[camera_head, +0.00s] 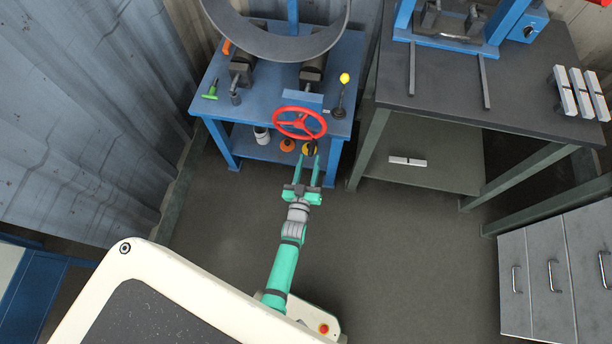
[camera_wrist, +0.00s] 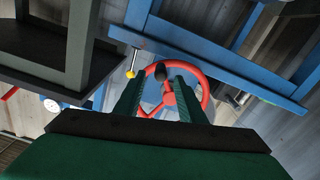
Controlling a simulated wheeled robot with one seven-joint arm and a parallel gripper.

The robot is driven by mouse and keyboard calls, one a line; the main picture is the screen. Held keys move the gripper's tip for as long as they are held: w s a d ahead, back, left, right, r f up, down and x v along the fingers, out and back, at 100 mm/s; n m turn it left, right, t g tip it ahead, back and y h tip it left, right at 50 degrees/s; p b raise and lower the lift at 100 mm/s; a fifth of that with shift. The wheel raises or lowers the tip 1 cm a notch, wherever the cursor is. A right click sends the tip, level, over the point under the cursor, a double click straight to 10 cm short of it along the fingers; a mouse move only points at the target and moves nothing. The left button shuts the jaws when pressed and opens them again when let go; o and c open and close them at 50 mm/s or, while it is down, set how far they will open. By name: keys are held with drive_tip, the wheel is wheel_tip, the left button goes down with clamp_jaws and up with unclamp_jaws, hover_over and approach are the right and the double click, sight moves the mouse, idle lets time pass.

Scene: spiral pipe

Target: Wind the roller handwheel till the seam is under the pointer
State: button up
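The red roller handwheel (camera_head: 299,123) is on the front of the blue bench. It also shows in the wrist view (camera_wrist: 204,92), beyond my fingers. A dark handle knob (camera_wrist: 161,73) by its rim appears between my two fingers. My gripper (camera_head: 308,160) is at the wheel's lower right edge in the head view. In the wrist view my gripper (camera_wrist: 160,88) has its fingers apart, with a clear gap and nothing visibly clamped. A large grey curved pipe (camera_head: 276,46) lies over the rollers at the top. I cannot make out the seam or the pointer.
The blue bench (camera_head: 262,92) carries a yellow-knobbed lever (camera_head: 341,92) right of the wheel and a green-handled tool (camera_head: 210,90) at left. Its lower shelf holds small containers. A dark table (camera_head: 520,100) stands to the right, drawers (camera_head: 545,275) at lower right. Floor between is clear.

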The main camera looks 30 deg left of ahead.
drive_tip(key=shift+v, duration=2.7)
